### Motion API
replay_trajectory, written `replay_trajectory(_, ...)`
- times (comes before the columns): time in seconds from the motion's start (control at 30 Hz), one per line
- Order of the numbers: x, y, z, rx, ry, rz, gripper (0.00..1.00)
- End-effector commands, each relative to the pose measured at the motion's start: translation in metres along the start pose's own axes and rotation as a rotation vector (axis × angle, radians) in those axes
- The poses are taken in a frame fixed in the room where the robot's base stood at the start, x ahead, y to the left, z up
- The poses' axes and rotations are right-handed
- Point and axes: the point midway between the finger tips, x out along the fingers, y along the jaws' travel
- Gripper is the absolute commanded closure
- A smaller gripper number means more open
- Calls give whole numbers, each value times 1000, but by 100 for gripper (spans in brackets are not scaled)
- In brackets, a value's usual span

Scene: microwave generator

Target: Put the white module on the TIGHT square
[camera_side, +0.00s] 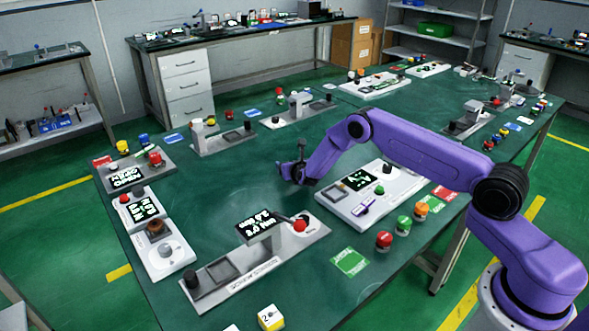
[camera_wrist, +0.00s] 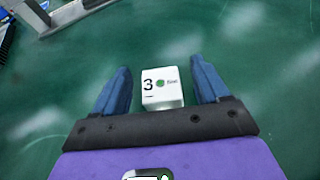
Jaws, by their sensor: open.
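A white cube marked "3" with a green dot (camera_wrist: 162,88) shows in the wrist view between the two blue fingers of my open gripper (camera_wrist: 160,65). Gaps show on both sides of it, and I cannot tell how far below the fingertips it lies. In the side view my gripper (camera_side: 297,172) is over the middle of the green table, and I cannot make out this cube there. A white and yellow cube marked "2" (camera_side: 271,318) is at the front edge of that view. I cannot read the word TIGHT on any square.
A grey station with a display and dark square recess (camera_side: 222,270) stands front left of my gripper. A white panel with a screen (camera_side: 335,203) is close on the right. Bare table (camera_side: 215,185) is to the left.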

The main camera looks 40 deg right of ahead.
Motion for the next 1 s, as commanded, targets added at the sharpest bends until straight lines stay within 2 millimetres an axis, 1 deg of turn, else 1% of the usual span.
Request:
replay_trajectory(0.27,-29,0,0,-2,2,1,26)
replay_trajectory(0.8,-102,1,0,-1,1,2,26)
replay_trajectory(1.0,-116,0,0,-1,1,0,26)
